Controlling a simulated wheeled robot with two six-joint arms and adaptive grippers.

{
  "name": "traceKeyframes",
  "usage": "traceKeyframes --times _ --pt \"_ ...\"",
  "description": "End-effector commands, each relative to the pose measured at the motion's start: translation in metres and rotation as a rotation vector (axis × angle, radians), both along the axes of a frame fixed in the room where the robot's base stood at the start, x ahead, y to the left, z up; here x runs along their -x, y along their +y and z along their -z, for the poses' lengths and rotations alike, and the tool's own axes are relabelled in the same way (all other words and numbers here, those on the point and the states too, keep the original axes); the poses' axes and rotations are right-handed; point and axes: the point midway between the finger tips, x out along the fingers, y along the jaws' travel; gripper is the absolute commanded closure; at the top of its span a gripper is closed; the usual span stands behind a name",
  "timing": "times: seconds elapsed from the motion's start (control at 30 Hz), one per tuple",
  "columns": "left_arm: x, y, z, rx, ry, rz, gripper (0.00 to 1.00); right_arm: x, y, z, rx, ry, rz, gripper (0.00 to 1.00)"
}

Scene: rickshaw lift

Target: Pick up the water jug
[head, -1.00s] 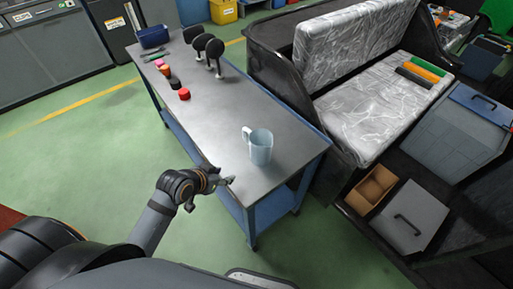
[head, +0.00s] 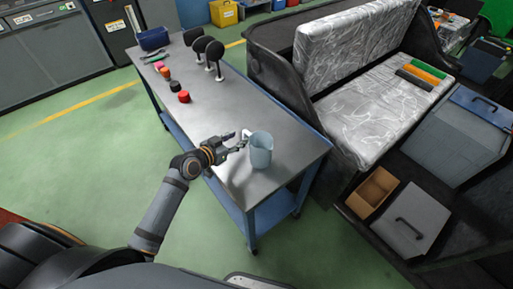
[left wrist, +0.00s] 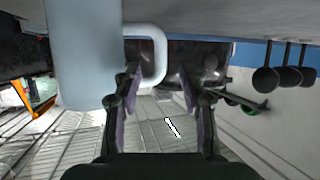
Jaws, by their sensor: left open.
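The water jug (head: 261,153), a translucent pale blue-grey pitcher, stands upright near the front end of the grey metal table. Its handle faces left, towards my left gripper (head: 238,142). In the left wrist view the jug body (left wrist: 82,55) fills the left side, and its pale looped handle (left wrist: 160,55) shows between the two fingers of the left gripper (left wrist: 162,78). The gripper is open. The fingertips are close to the handle; I cannot tell whether they touch it. My right gripper is not in view.
The table (head: 225,125) also holds red and black knobs (head: 183,97), several black round-headed pieces (head: 215,50) and a blue bin (head: 153,38), all farther back. A vehicle with a silver seat (head: 375,105) stands close on the right. Green floor lies open on the left.

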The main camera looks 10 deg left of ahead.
Motion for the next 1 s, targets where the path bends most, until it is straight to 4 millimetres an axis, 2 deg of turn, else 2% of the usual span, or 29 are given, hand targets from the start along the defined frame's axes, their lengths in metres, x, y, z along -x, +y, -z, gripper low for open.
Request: traceKeyframes --times 0.1,0.3,0.4,0.67,0.9,0.97,1.0 --pt "-0.005 -0.001 0.002 0.0 0.0 -0.001 0.58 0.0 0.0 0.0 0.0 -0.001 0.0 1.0" --pt "-0.034 -0.013 0.015 0.003 0.0 -0.002 0.58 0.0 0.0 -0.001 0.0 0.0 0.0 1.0" --pt "-0.043 -0.017 0.019 0.0 0.0 -0.001 0.58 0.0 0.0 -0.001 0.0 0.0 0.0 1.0" --pt "-0.045 -0.018 0.02 -0.002 0.0 0.001 0.59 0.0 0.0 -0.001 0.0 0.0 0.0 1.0" --pt "-0.044 -0.018 0.02 -0.002 0.0 0.0 0.92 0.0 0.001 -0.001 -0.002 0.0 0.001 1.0" --pt "-0.044 -0.018 0.02 -0.002 0.0 0.0 1.0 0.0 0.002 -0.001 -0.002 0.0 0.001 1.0" --pt "-0.044 -0.018 0.02 -0.002 0.0 -0.001 1.0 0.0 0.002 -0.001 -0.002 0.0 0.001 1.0"
